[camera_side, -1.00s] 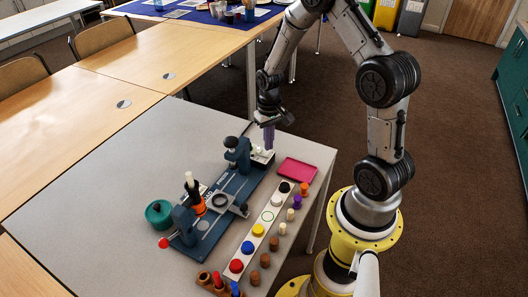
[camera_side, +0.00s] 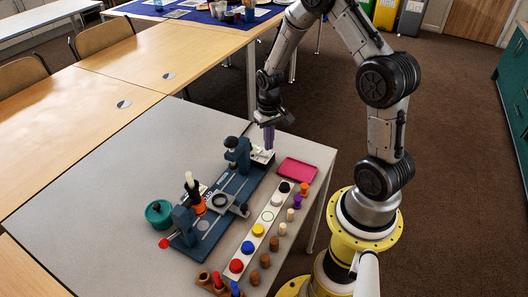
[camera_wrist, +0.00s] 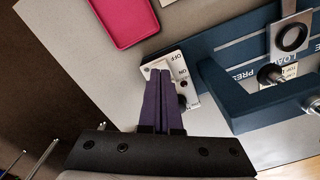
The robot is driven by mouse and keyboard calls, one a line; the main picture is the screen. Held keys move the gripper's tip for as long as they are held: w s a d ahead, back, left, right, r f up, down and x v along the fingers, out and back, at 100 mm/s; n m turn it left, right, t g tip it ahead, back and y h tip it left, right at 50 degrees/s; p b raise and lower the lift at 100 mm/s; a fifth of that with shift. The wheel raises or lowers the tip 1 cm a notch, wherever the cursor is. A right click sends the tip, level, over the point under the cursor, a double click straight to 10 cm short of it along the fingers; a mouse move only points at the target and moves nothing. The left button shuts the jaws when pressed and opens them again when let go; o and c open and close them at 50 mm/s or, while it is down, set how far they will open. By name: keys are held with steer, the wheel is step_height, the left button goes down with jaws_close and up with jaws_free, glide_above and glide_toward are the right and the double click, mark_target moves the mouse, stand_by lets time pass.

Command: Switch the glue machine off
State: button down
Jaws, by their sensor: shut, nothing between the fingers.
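The glue machine (camera_side: 222,207) is a long dark blue base with upright blocks on the grey table. Its white switch plate (camera_side: 268,161) is at the far end, and in the wrist view the plate (camera_wrist: 190,97) carries the words OFF and ON and a small dark red lamp. A pale piece (camera_wrist: 154,66) shows at the OFF end, just past the fingertips. My gripper (camera_side: 268,128) has purple fingers pointing down at the plate. In the wrist view the fingers (camera_wrist: 160,72) are together and empty, over the plate. They hide part of it, so I cannot tell the switch's position or whether they touch it.
A pink tray (camera_side: 297,169) lies right of the plate, near the table edge. A white strip (camera_side: 248,245) with coloured discs runs along the machine, with several pegs beside it. A green round pot (camera_side: 158,213) stands left. The table's left part is clear.

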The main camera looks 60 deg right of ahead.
mark_target(269, 153)
steer(key=shift+f, duration=1)
steer(key=shift+r, duration=0.15)
step_height(269, 153, up, 8)
stand_by(1.1)
